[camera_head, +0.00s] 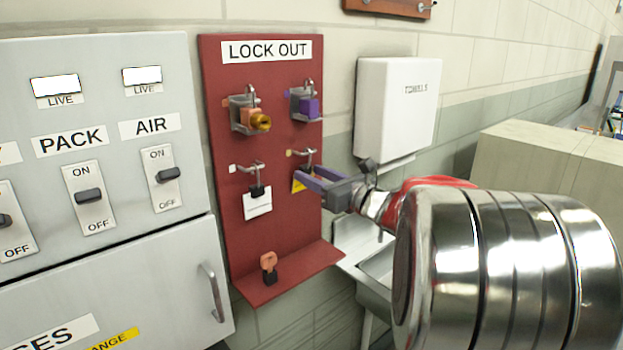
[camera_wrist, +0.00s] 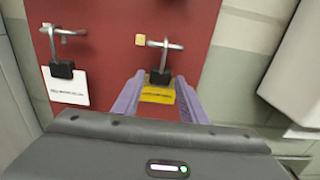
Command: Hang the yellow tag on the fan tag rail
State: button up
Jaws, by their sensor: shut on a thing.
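The yellow tag (camera_head: 299,183) hangs by a dark clip from the lower right hook (camera_head: 307,160) of the red LOCK OUT board (camera_head: 225,200). My gripper (camera_head: 308,178) reaches in from the right with its purple fingers shut on the tag. In the wrist view, the yellow tag (camera_wrist: 157,95) sits between the fingertips (camera_wrist: 158,80), and its dark clip is still around the metal hook (camera_wrist: 160,44). The tag's writing is too small to read. No rail labelled for the fan is visible.
A white tag (camera_head: 257,203) hangs on the hook to the left. Orange (camera_head: 250,117) and purple (camera_head: 309,106) padlocks hang above. A key (camera_head: 269,266) stands on the board's lower ledge. A white towel dispenser (camera_head: 397,105) and a brown hook rail (camera_head: 388,7) are on the wall.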

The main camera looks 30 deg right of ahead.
jog(key=shift+w+a+r, duration=0.15)
jog(key=shift+w+r, duration=0.05)
grip_shut()
jog(key=shift+r, duration=0.25)
jog(key=shift+a+r, duration=0.1)
jog(key=shift+r, duration=1.35)
jog(key=shift+s, duration=0.3)
jog(key=s+d+f, duration=0.1)
jog(key=s, duration=0.6)
jog(key=shift+d, duration=0.25)
dwell(0.7)
jog(key=shift+s, duration=0.1)
